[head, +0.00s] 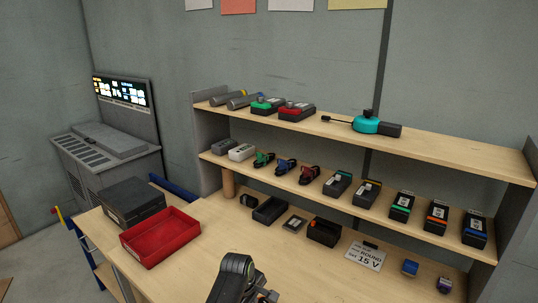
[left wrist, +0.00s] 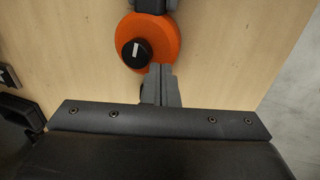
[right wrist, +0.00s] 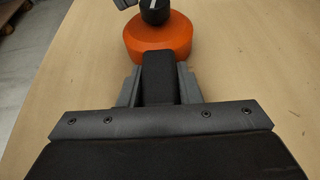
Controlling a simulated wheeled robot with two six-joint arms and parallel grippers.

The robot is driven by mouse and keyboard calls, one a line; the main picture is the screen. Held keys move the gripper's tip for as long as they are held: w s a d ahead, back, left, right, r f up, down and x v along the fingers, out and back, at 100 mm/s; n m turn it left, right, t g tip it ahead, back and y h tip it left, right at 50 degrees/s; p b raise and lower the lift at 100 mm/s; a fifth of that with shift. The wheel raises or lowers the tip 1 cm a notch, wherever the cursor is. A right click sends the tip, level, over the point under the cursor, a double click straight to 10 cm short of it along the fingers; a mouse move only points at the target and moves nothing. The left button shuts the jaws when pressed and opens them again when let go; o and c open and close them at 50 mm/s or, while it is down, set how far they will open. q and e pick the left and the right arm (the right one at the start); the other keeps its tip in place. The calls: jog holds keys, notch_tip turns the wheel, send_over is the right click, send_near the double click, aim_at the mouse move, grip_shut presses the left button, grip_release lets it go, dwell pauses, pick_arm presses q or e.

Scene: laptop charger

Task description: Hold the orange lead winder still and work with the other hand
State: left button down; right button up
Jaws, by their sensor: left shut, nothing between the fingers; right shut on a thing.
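The orange lead winder (left wrist: 152,38) is a round orange body with a black knob (left wrist: 136,53) bearing a white mark, and a dark block on one side. It also shows in the right wrist view (right wrist: 158,40). My right gripper (right wrist: 159,78) is shut on the dark block (right wrist: 158,85), one finger on each side. My left gripper (left wrist: 160,72) is shut and empty, its tips beside the knob, over the edge of the orange body; I cannot tell whether they touch. The winder does not show in the head view.
A red tray (head: 160,238), black open boxes (head: 270,210) and a "15 V" card (head: 366,256) are on the bench. Shelves behind hold several chargers and a teal winder (head: 368,125).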

pick_arm(q)
jog(key=shift+w+d+v, duration=0.1)
jog(key=shift+w+v, duration=0.05)
jog(key=shift+v, duration=0.8)
jog(key=shift+w+d+v, duration=0.1)
jog(key=shift+v, duration=0.9)
jog(key=shift+w+d+v, duration=0.1)
jog(key=shift+w+v, duration=0.05)
jog(key=shift+v, duration=0.8)
jog(key=shift+r, duration=0.2)
jog(key=shift+s+d+f, duration=0.2)
jog(key=shift+d+f, duration=0.2)
jog(key=shift+f, duration=0.6)
jog(key=shift+s+d+f, duration=0.25)
jog(key=shift+d+f, duration=0.1)
jog(key=shift+f, duration=0.7)
jog(key=shift+s+d+f, duration=0.2)
jog(key=shift+d+f, duration=0.2)
jog(key=shift+f, duration=0.6)
jog(key=shift+w, duration=0.2)
jog(key=shift+w+a, duration=0.2)
jog(key=shift+a, duration=0.1)
jog(key=shift+w+a, duration=0.15)
jog(key=shift+a, duration=0.1)
jog(key=shift+w+a, duration=0.3)
jog(key=shift+w, duration=0.1)
